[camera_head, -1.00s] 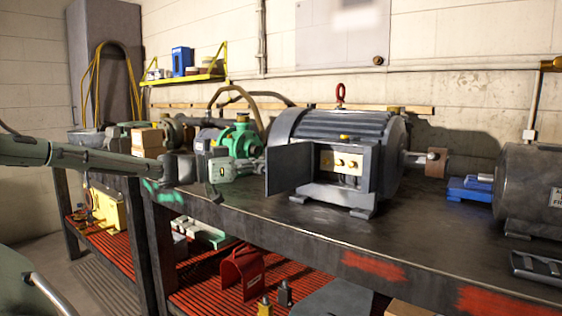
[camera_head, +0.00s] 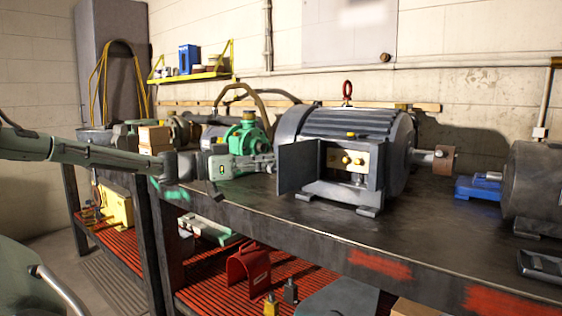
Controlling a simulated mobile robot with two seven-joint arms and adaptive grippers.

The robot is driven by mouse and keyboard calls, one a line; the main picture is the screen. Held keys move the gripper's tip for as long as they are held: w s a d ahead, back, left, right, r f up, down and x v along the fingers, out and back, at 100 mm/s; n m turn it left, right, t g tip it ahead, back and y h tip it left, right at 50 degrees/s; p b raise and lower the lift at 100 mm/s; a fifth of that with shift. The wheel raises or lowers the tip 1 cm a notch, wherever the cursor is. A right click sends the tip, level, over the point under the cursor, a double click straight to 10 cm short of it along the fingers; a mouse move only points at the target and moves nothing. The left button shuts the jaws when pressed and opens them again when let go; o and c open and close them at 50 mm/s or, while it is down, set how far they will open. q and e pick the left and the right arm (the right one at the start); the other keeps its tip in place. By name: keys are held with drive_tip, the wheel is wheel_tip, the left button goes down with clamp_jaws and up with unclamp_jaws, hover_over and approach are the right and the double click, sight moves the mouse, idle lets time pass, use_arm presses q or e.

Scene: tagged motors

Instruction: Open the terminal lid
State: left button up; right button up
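The large grey motor (camera_head: 345,128) stands on the bench, with a red lifting eye on top. Its terminal box (camera_head: 352,185) faces me, and brass-coloured terminals (camera_head: 346,160) show inside on a pale plate. The dark terminal lid (camera_head: 297,167) stands swung open at the left side of the box, jutting toward me. My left gripper (camera_head: 264,163) reaches in from the left, its fingertips close to the lid's outer left edge. I cannot tell whether they touch it or how far apart the fingers are. My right gripper is not in view.
A green pump (camera_head: 244,137) stands behind my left gripper. A blue vise-like block (camera_head: 480,187) and another dark motor (camera_head: 535,188) are to the right. The bench front (camera_head: 330,245) is clear before the motor. A lower red slatted shelf (camera_head: 205,295) holds a red bracket (camera_head: 248,268).

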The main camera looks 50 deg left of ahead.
use_arm(q)
drive_tip(key=v, duration=0.6)
drive_tip(key=shift+s, duration=0.2)
idle(0.4)
